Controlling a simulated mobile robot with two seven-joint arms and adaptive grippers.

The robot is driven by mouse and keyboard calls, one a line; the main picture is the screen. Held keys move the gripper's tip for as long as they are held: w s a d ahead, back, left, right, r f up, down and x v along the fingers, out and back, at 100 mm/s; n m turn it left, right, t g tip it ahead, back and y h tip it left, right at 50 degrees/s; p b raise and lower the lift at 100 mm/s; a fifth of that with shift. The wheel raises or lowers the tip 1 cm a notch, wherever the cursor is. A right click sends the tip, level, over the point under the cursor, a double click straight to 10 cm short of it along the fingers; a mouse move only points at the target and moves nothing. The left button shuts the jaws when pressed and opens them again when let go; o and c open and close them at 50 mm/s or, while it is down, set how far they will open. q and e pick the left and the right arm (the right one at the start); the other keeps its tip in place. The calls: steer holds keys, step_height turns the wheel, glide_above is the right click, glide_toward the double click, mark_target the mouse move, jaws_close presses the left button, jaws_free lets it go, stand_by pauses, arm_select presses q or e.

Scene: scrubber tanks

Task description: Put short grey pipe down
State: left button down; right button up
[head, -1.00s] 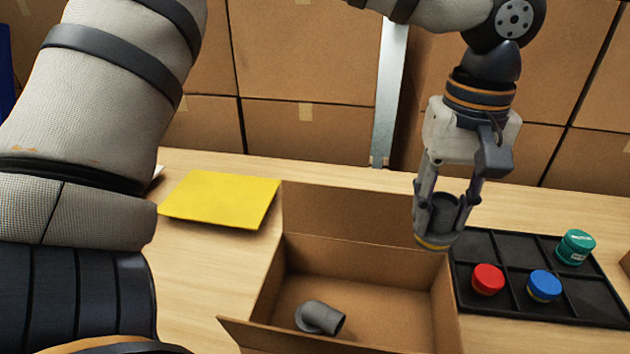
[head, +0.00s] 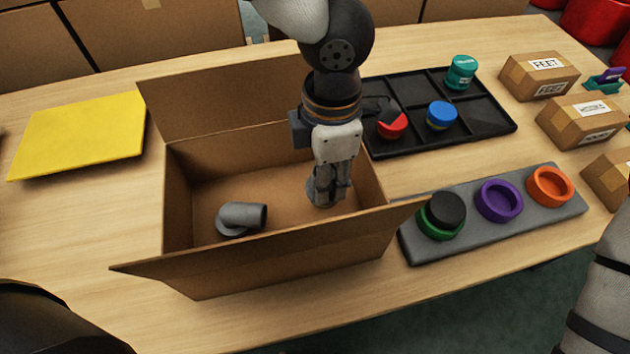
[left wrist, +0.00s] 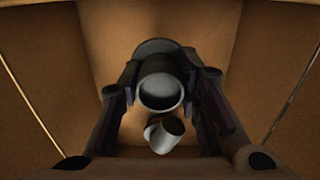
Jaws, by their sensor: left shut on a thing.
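My left gripper (head: 331,186) reaches down into the open cardboard box (head: 290,265), at its right side. It is shut on the short grey pipe (head: 319,194), which is partly hidden by the fingers. In the left wrist view the pipe (left wrist: 160,92) sits upright between the two fingers, its round open end facing the camera. I cannot tell whether it touches the box floor. A grey elbow pipe (head: 242,218) lies on the box floor to the left, apart from the gripper; it also shows beyond the held pipe in the left wrist view (left wrist: 166,135). My right gripper is out of view.
A black divided tray (head: 485,128) with red, blue and teal pieces stands behind right. A grey rack (head: 480,232) with coloured rings lies right of the box. A yellow sheet (head: 80,135) lies left. Small labelled boxes (head: 540,75) stand far right. Box flaps stick out.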

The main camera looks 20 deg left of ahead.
arm_select(q)
step_height(320, 180, down, 4)
steer(key=shift+a+r, duration=0.1)
steer(key=shift+r, duration=0.1)
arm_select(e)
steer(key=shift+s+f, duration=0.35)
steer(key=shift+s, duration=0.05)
arm_select(q)
steer(key=shift+f, duration=0.15)
steer(key=shift+f, duration=0.1)
steer(key=c, duration=1.2)
jaws_free()
step_height(320, 180, up, 12)
steer(key=shift+w+r+p, duration=0.1)
steer(key=shift+r+p, duration=0.15)
steer(key=shift+p, duration=0.45)
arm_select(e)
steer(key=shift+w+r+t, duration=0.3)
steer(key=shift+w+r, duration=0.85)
